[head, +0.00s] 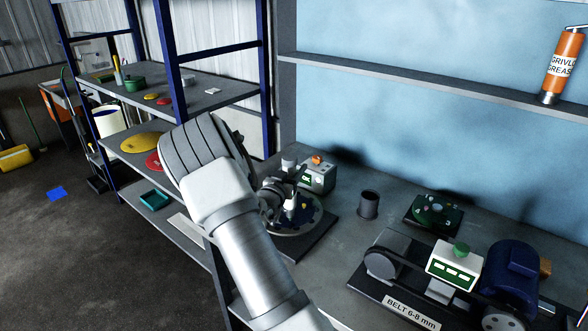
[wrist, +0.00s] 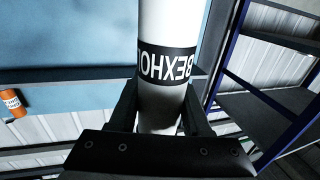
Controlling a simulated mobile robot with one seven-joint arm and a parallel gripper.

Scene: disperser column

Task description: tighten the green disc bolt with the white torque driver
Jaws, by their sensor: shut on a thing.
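My gripper (wrist: 160,112) is shut on the white torque driver (wrist: 163,30), a white cylinder with a dark lettered band, between two dark fingers. In the head view my gripper (head: 277,200) is partly behind my arm, and a white piece of the driver (head: 290,203) shows beside it. The driver is over or on a round toothed plate (head: 303,222) on a dark base; I cannot tell if its tip touches anything. A green round part (head: 437,213) sits on a dark base further right, apart from the gripper. I cannot make out which bolt is the green disc bolt.
A grey box with an orange knob (head: 318,175) stands just behind the round plate. A dark cup (head: 368,204) is to the right. A blue motor (head: 511,272) and belt unit fill the front right. Blue-posted shelves (head: 215,97) stand left. A grease canister (head: 563,66) sits on the upper shelf.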

